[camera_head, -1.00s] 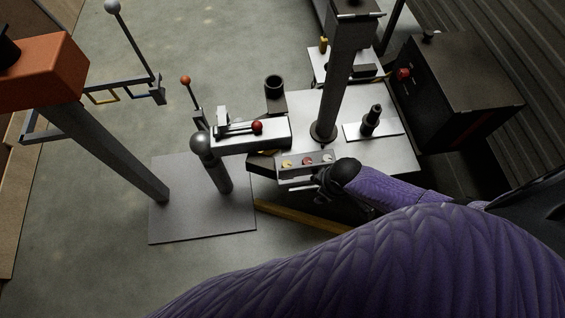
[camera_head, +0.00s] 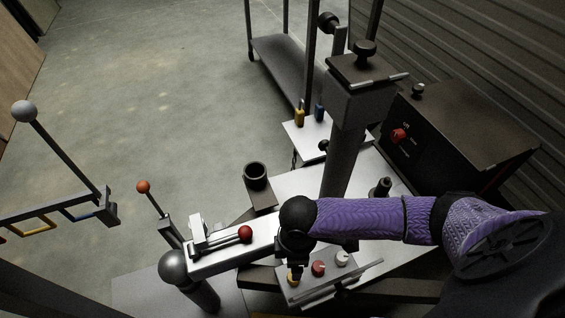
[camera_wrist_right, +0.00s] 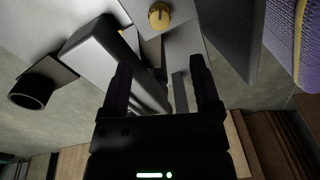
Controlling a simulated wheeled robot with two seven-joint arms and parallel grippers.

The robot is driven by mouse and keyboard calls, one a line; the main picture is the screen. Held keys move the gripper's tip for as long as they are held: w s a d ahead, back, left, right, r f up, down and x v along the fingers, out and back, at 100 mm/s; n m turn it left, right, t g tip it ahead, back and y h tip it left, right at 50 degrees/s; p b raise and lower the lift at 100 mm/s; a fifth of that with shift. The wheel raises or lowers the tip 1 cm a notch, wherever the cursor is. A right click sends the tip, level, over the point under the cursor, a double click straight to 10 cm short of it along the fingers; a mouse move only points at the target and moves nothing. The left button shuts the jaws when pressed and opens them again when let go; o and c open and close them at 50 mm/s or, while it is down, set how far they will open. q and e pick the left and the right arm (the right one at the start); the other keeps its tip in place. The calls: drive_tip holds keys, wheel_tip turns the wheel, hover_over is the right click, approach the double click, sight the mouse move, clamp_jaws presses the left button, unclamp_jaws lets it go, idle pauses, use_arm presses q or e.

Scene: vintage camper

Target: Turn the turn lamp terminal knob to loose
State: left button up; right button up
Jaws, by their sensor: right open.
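A small panel (camera_head: 319,286) carries a yellow knob (camera_head: 293,279), a red knob (camera_head: 318,268) and a white knob (camera_head: 342,258). I cannot read labels, so I cannot tell which is the lamp terminal knob. My right gripper (camera_head: 292,256) hangs over the panel's left end, close to the yellow knob, and partly hides it. In the right wrist view my gripper (camera_wrist_right: 162,80) is open, with nothing between the fingers. The yellow knob (camera_wrist_right: 158,16) shows beyond the fingertips at the top, with a dark line on its face. My left gripper is not in view.
A silver arm with a red ball lever (camera_head: 244,234) stands left of the panel. A dark cup (camera_head: 256,176) sits behind it. A dark column (camera_head: 345,165) rises from the table. Yellow and blue posts (camera_head: 299,114) stand on a plate farther back. A dark box (camera_head: 455,120) is right.

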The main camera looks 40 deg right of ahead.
drive_tip(key=shift+w+f, duration=0.1)
drive_tip(key=shift+f, duration=0.4)
drive_tip(key=f+b, duration=0.2)
drive_tip(key=f, duration=0.1)
drive_tip(key=f+b, duration=0.5)
drive_tip(key=f, duration=0.1)
drive_tip(key=shift+s+a+f+b, duration=0.1)
drive_tip(key=shift+s+f+b, duration=0.2)
drive_tip(key=shift+f, duration=0.1)
drive_tip(key=shift+r, duration=0.2)
drive_tip(key=shift+c, duration=0.8)
drive_tip(key=c, duration=0.7)
clamp_jaws()
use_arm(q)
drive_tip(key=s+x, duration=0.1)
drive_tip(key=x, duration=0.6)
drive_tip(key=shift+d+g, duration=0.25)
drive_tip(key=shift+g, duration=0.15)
